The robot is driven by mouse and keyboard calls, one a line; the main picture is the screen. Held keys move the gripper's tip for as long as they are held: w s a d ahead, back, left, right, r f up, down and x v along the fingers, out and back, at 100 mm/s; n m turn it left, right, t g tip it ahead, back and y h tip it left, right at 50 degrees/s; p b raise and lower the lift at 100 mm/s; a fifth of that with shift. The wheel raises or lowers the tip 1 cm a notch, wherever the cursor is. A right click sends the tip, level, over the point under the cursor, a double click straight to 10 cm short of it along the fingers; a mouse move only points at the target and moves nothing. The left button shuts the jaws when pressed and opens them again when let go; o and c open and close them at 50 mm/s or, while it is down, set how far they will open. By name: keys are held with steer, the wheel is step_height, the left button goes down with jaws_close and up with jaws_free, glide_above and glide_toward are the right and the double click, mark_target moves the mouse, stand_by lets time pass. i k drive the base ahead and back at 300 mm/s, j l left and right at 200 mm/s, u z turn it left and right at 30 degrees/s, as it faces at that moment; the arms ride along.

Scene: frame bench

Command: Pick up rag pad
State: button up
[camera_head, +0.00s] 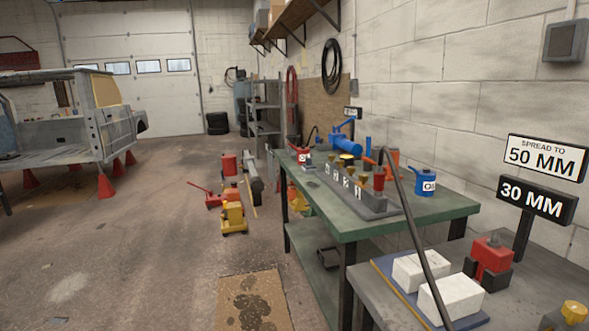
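No object in view is clearly marked as the rag pad. Two white, block-like pads, a rear one (406,272) and a front one (464,298), lie side by side on a blue mat (383,264) on the near grey bench. They might be folded rags, but I cannot tell. A dark curved hose (411,222) passes in front of them and hides part of both. My gripper is not in view.
A green bench (440,211) carries a grey block with fittings (345,188), a blue tool (333,139) and a blue can (425,182). A red-and-black tool (490,262) and a "30 MM" sign (536,201) stand right of the pads. Floor at left is mostly clear.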

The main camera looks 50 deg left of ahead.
mark_target(308, 167)
steer(key=u, duration=1.4)
